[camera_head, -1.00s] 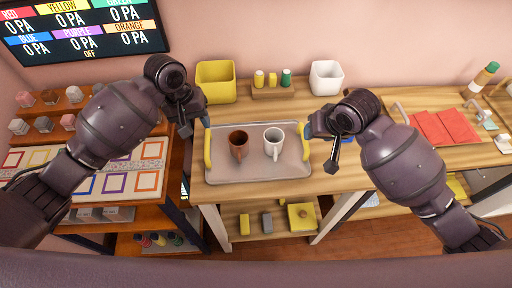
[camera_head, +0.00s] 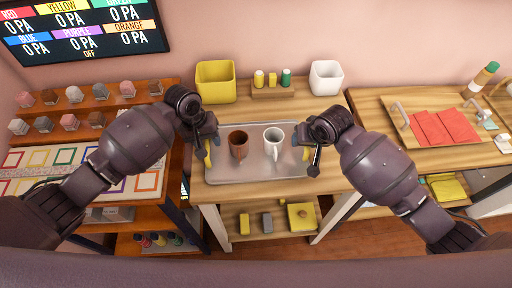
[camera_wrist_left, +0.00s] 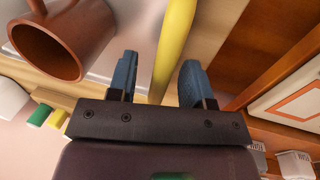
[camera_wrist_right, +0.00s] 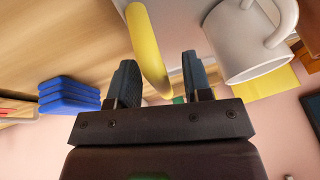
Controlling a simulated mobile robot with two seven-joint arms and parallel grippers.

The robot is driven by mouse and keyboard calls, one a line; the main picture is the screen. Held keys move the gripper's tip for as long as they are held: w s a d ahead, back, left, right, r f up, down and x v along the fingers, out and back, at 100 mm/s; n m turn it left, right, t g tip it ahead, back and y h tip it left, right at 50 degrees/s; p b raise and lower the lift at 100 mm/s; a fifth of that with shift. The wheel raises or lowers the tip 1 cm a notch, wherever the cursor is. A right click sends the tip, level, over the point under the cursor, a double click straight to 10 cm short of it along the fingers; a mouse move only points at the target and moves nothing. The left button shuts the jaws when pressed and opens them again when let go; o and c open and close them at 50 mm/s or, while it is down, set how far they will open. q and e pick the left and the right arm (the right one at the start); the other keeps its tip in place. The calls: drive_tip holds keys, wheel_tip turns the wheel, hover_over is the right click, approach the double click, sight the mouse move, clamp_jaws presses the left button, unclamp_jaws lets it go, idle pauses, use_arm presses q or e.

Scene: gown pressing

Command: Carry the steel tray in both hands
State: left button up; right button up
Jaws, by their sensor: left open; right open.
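The steel tray (camera_head: 258,169) lies on the wooden table, with a brown mug (camera_head: 238,144) and a white mug (camera_head: 273,142) upright on it. It has a yellow handle at each end. My left gripper (camera_head: 205,140) is at the left handle; in the left wrist view its open blue fingers (camera_wrist_left: 158,80) stand on either side of the yellow handle (camera_wrist_left: 172,45). My right gripper (camera_head: 308,150) is at the right handle; in the right wrist view its open fingers (camera_wrist_right: 160,80) stand on either side of the yellow handle (camera_wrist_right: 148,48). In the head view the grippers largely hide both handles.
Behind the tray stand a yellow bin (camera_head: 216,82), a wooden rack of small bottles (camera_head: 272,90) and a white bin (camera_head: 326,78). A wooden tray with red cloths (camera_head: 445,127) is at right. A shelf of small blocks (camera_head: 73,95) is at left.

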use_arm(q)
clamp_jaws()
use_arm(e)
clamp_jaws()
use_arm(q)
drive_tip(key=shift+w+r, duration=0.1)
drive_tip(key=shift+r, duration=0.05)
use_arm(e)
drive_tip(key=shift+w+r, duration=0.1)
drive_tip(key=shift+r, duration=0.1)
